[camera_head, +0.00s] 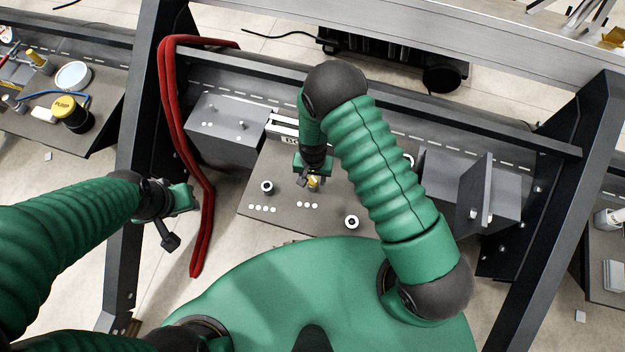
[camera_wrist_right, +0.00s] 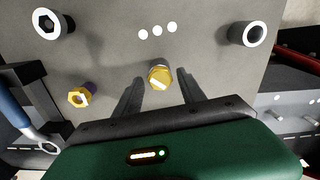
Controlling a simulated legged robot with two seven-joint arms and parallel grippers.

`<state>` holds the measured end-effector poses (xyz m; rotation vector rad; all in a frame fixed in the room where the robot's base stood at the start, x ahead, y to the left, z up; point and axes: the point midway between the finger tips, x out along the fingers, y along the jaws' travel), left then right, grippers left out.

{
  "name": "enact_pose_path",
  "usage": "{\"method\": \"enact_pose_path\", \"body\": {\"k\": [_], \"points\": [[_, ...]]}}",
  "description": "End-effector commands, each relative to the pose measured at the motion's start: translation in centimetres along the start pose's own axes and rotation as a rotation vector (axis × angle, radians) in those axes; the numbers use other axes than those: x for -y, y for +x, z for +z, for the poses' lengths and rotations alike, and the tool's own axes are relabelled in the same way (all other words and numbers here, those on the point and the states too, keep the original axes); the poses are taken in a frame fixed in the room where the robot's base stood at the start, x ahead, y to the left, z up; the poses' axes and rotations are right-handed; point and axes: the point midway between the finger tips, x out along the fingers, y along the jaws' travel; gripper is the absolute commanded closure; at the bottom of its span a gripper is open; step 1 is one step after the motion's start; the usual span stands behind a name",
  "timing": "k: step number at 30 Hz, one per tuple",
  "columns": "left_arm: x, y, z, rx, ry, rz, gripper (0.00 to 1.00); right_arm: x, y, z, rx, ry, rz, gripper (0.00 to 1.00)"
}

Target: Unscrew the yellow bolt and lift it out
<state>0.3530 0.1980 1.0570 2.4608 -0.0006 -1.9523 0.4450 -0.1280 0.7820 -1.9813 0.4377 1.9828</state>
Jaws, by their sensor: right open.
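The yellow bolt (camera_head: 313,184) stands on the grey plate (camera_head: 262,219) in the head view, just beside my right gripper (camera_head: 312,171). In the right wrist view the yellow bolt (camera_wrist_right: 159,77), with a pale stripe on its head, shows between the tips of my open right gripper (camera_wrist_right: 161,92). I see no clear contact between the fingers and the bolt. A second yellow hex piece (camera_wrist_right: 79,97) sits to the left. My left gripper (camera_head: 172,201) is at the left of the head view, away from the plate; its jaw state is unclear.
Black-and-white ringed sockets (camera_head: 267,187) and white dots lie on the plate. A red hose (camera_head: 206,215) hangs left of the plate. Grey blocks (camera_head: 232,128) flank it, inside a dark frame (camera_head: 133,210). A ring-ended tool with a blue handle (camera_wrist_right: 18,117) shows at the left in the wrist view.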

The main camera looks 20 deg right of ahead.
Motion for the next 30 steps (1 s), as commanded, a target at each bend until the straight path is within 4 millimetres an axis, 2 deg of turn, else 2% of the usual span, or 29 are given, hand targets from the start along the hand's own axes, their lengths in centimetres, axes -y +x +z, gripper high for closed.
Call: {"method": "enact_pose_path", "body": {"k": [3,6,11,14,18,21,24,28,30], "points": [[0.0,-0.6,-0.1,0.0,0.0,0.0,0.64,0.1,-0.2,0.1,-0.001,0.415,0.002,0.53],[0.0,-1.0,-0.2,0.0,0.0,0.0,0.64,0.0,-0.2,0.1,-0.001,0.707,0.001,0.53],[0.0,-1.2,-0.3,0.0,0.0,0.0,0.64,0.0,-0.1,0.0,-0.001,0.898,0.0,0.53],[0.0,-2.2,-0.5,0.0,0.0,0.0,0.64,0.0,-0.4,0.1,-0.001,1.166,0.002,0.53],[0.0,-3.4,-0.8,0.0,0.0,0.0,0.64,0.0,-0.5,0.1,-0.001,1.615,0.002,0.53],[0.0,-3.7,-0.9,0.0,0.0,0.0,0.64,0.0,-0.2,0.1,-0.002,1.818,0.001,0.53],[0.0,-3.6,-0.9,0.0,0.0,0.0,0.64,0.1,-0.1,0.0,0.0,1.882,-0.001,0.53],[0.0,-3.6,-0.8,0.0,0.0,0.0,0.64,0.1,0.0,0.0,0.0,1.881,-0.001,0.53],[0.0,-3.6,-0.8,0.0,0.0,0.0,0.64,0.1,0.0,0.0,0.0,1.88,0.0,0.61]]}}
